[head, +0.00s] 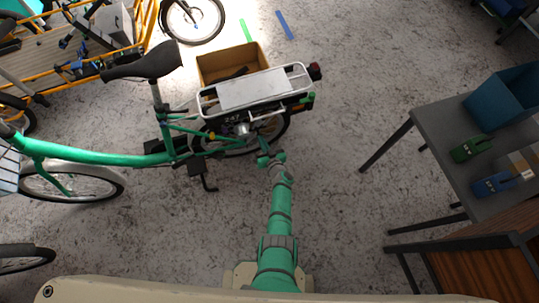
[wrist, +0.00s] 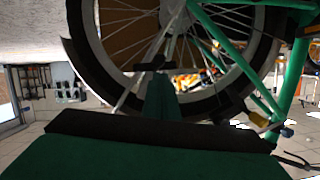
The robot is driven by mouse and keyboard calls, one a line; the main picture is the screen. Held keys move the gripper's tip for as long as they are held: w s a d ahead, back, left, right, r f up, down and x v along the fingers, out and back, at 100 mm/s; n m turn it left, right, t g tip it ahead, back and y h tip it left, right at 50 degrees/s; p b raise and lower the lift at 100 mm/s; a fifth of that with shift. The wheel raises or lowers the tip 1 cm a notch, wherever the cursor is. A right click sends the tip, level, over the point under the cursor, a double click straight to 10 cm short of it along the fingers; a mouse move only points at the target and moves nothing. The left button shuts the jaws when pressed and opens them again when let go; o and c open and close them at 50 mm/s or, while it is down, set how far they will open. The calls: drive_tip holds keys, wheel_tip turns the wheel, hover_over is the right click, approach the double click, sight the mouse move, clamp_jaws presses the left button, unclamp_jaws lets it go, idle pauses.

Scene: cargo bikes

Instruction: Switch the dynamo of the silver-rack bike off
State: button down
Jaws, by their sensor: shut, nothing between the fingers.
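The silver-rack bike (head: 95,156) is green and stands upright, its flat silver rack (head: 252,92) over the rear wheel. In the wrist view its rear wheel (wrist: 92,62) fills the upper part. A small dark part with a yellow piece (wrist: 259,119) sits by the tyre at lower right and looks like the dynamo; its switch position cannot be told. A yellow piece (head: 212,136) also shows on the frame in the head view. My gripper (head: 266,152) is shut and empty beside the rear wheel; its fingers (wrist: 158,92) show in front of the wheel, left of the yellow piece.
A cardboard-coloured box (head: 258,54) stands behind the rack. An orange cargo bike (head: 148,22) is at upper left. A grey table (head: 425,128) with a blue bin (head: 505,95) and tagged blocks stands at right. The floor between bike and table is clear.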

drive_tip(key=v, duration=1)
drive_tip(key=shift+s+a+f, duration=0.2)
drive_tip(key=shift+a, duration=0.05)
drive_tip(key=s+a+r+m+t+h, duration=0.1)
drive_tip(key=s+r+t+h, duration=0.1)
drive_tip(key=s+r, duration=0.7)
drive_tip(key=s+r+m+t+h, duration=0.2)
drive_tip(key=s+r, duration=0.5)
drive_tip(key=s, duration=0.5)
drive_tip(key=s+d+r+g+h, duration=0.1)
drive_tip(key=s+d+r, duration=0.1)
drive_tip(key=s+r, duration=0.4)
drive_tip(key=s+d+r+h, duration=0.1)
drive_tip(key=s+r, duration=0.6)
drive_tip(key=r, duration=0.7)
drive_tip(key=shift+s+d+r+g, duration=0.2)
drive_tip(key=shift+d+r+g, duration=0.15)
drive_tip(key=shift+d, duration=0.3)
drive_tip(key=shift+w+a, duration=0.1)
